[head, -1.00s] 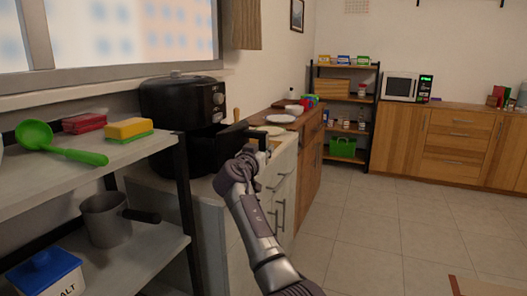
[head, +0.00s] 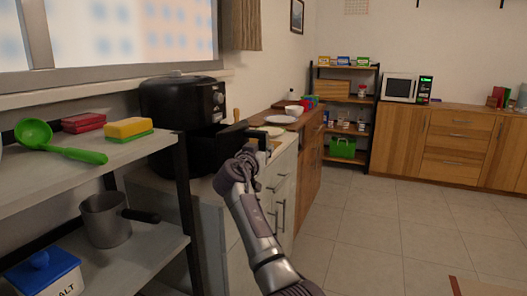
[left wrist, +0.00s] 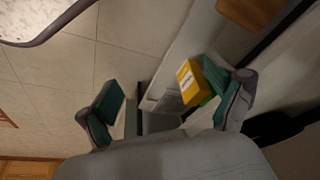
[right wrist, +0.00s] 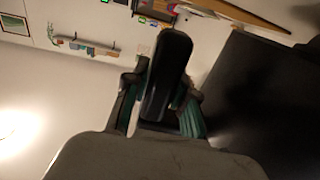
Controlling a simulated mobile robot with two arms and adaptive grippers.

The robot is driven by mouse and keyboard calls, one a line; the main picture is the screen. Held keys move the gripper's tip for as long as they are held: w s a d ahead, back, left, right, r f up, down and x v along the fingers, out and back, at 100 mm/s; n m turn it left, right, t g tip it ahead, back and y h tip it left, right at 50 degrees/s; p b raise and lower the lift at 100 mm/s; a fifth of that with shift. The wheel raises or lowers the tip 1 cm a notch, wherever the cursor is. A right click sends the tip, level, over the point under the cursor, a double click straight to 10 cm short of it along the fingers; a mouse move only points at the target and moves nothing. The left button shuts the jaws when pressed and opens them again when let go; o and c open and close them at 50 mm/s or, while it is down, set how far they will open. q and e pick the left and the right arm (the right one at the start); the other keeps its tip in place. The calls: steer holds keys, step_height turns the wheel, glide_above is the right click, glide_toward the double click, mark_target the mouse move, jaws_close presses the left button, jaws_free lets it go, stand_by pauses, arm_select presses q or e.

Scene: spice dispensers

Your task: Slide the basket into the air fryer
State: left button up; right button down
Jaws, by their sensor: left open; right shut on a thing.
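The black air fryer (head: 178,103) stands on the counter below the window. Its black basket (head: 203,152) is pulled partly out of the front, toward the right in the head view. The basket's handle (head: 262,138) sticks out to the right. My right gripper (head: 248,158) is at this handle. In the right wrist view, the dark handle (right wrist: 168,75) lies between the green-padded fingers, and the gripper (right wrist: 160,112) is shut on it. The basket's dark wall (right wrist: 265,90) fills the right side there. My left gripper (left wrist: 165,98) is open and empty, seen only in the left wrist view.
A grey shelf (head: 50,181) at left holds a green ladle (head: 80,154), a sponge (head: 128,128), a pot (head: 104,220) and a blue-lidded salt jar (head: 42,272). Plates (head: 268,131) and a bowl (head: 293,110) sit beyond the basket.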

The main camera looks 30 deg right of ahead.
arm_select(q)
steer(key=shift+s, duration=0.1)
arm_select(e)
steer(key=shift+r, duration=0.1)
arm_select(q)
steer(key=shift+v, duration=0.95)
steer(key=shift+a, duration=0.15)
